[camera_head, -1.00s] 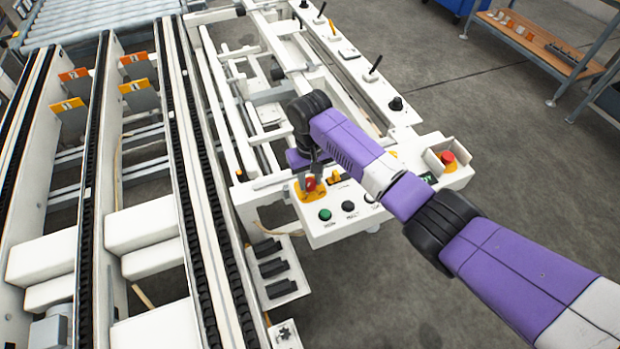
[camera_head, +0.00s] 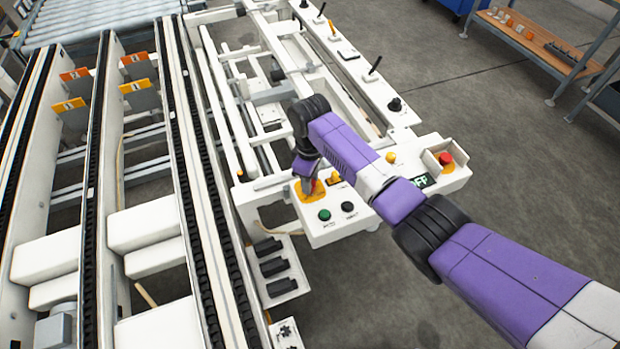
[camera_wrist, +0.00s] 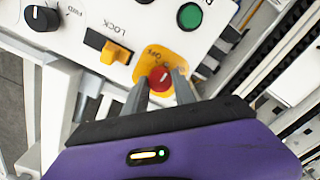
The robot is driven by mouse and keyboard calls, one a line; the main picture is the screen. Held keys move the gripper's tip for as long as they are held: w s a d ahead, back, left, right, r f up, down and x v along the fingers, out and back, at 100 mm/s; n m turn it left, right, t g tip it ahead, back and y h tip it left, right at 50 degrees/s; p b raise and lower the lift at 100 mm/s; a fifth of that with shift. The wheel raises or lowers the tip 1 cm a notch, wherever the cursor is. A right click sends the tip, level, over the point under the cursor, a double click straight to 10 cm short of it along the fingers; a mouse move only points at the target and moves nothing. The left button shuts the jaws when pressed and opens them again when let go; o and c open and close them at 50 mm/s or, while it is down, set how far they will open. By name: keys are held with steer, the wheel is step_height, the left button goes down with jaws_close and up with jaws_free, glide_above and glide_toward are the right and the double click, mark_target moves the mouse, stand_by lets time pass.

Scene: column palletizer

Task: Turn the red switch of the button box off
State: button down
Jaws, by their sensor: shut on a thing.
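The white button box (camera_head: 335,235) stands at the end of the machine frame. Its red switch (camera_wrist: 160,77) sits on a yellow plate (camera_wrist: 177,68) with OFF lettering beside it, in the wrist view. A short white mark shows on the knob. My gripper (camera_wrist: 160,91) is shut on the red switch, one grey finger on each side. In the head view my gripper (camera_head: 308,184) points down onto the yellow plate (camera_head: 318,196) and mostly hides the switch.
A green button (camera_head: 324,214) and a black knob (camera_head: 348,207) are close to the switch. An orange lock switch (camera_wrist: 115,52) is beside it in the wrist view. A red mushroom button (camera_head: 445,158) sits in a white guard at the box's right. Conveyor rails (camera_head: 185,190) run along the left.

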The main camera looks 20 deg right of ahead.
steer(key=n, duration=0.4)
steer(key=shift+n, duration=0.3)
steer(key=n, duration=0.4)
steer(key=shift+n+p, duration=0.3)
steer(key=shift+n, duration=0.1)
steer(key=c, duration=1)
jaws_free()
steer(key=shift+r, duration=3.95)
